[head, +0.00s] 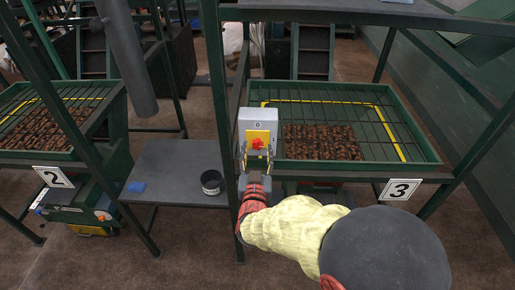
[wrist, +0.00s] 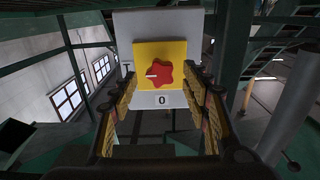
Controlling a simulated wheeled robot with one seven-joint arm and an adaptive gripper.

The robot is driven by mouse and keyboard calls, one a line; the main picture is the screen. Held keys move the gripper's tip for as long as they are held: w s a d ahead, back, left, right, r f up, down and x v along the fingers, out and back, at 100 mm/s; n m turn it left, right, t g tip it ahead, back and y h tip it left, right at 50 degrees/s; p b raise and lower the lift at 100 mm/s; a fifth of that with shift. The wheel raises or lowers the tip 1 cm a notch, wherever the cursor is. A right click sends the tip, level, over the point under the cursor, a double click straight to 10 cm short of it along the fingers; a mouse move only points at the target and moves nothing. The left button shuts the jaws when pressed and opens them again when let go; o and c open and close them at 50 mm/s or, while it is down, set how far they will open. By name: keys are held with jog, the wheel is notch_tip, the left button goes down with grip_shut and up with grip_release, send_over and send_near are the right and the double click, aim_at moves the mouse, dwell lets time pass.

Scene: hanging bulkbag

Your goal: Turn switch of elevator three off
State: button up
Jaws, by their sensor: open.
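The switch is a grey box (head: 258,118) with a yellow plate (head: 249,136) and a red star-shaped knob (head: 258,143), on a green post left of the tray with the sign 3 (head: 401,190). In the wrist view the red knob (wrist: 163,74) is straight ahead on the yellow plate (wrist: 146,55). Its white mark points left there, while a "0" (wrist: 162,100) stands below the knob. My gripper (head: 257,158) is open in front of the switch. In the wrist view its fingers (wrist: 162,80) flank the plate and knob; I cannot tell whether they touch.
The green tray (head: 428,160) with a grid and brown lumps is right of the post. A second tray (head: 112,100) with sign 2 (head: 53,177) is at the left. A grey table (head: 170,165) with a dark tin (head: 212,183) and a blue item (head: 137,187) stands between.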

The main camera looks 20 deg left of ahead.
jog(key=shift+x, duration=1.15)
jog(key=shift+c, duration=1.2)
jog(key=c, duration=0.9)
